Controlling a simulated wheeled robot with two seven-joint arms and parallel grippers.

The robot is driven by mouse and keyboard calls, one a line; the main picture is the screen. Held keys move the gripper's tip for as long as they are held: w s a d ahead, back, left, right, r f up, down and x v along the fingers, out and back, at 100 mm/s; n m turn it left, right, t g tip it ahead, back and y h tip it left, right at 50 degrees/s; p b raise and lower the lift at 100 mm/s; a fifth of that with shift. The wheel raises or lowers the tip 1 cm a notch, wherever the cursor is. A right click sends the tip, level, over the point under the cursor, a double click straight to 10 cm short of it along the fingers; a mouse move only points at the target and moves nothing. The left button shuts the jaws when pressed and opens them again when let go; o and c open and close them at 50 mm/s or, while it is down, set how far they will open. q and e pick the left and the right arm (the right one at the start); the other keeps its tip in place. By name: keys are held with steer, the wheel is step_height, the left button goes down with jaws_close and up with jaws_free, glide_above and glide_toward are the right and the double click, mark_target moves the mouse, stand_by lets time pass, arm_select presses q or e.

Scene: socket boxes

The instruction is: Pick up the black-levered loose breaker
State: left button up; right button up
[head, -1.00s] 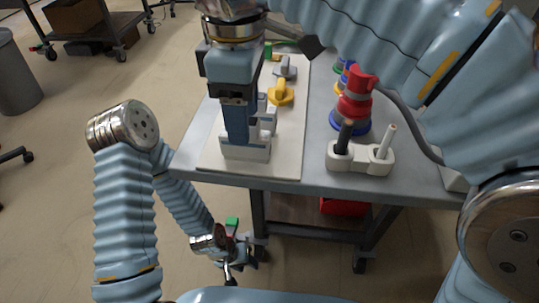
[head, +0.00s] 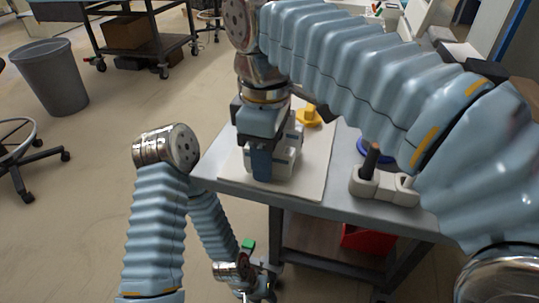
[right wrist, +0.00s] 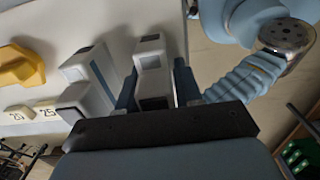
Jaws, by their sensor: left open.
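My right gripper (head: 262,164) is low over the front of the pale board (head: 312,184) on the table. In the right wrist view its fingers (right wrist: 156,86) straddle a grey-white breaker (right wrist: 151,63), one on each side. Whether they press on it is not clear. A dark patch shows on this breaker's near end; I cannot tell if it is the black lever. A second grey-white breaker (right wrist: 88,72) stands just left of it. My left gripper (head: 256,283) hangs open and empty below the table's front edge.
A yellow part (head: 308,117) lies farther back on the board. A white holder (head: 384,186) with a dark peg stands to the right. My right arm hides much of the table's back. A red bin (head: 366,240) sits below, and a grey trash can (head: 52,78) stands left.

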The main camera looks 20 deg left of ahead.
jaws_close()
steer(key=shift+r, duration=0.15)
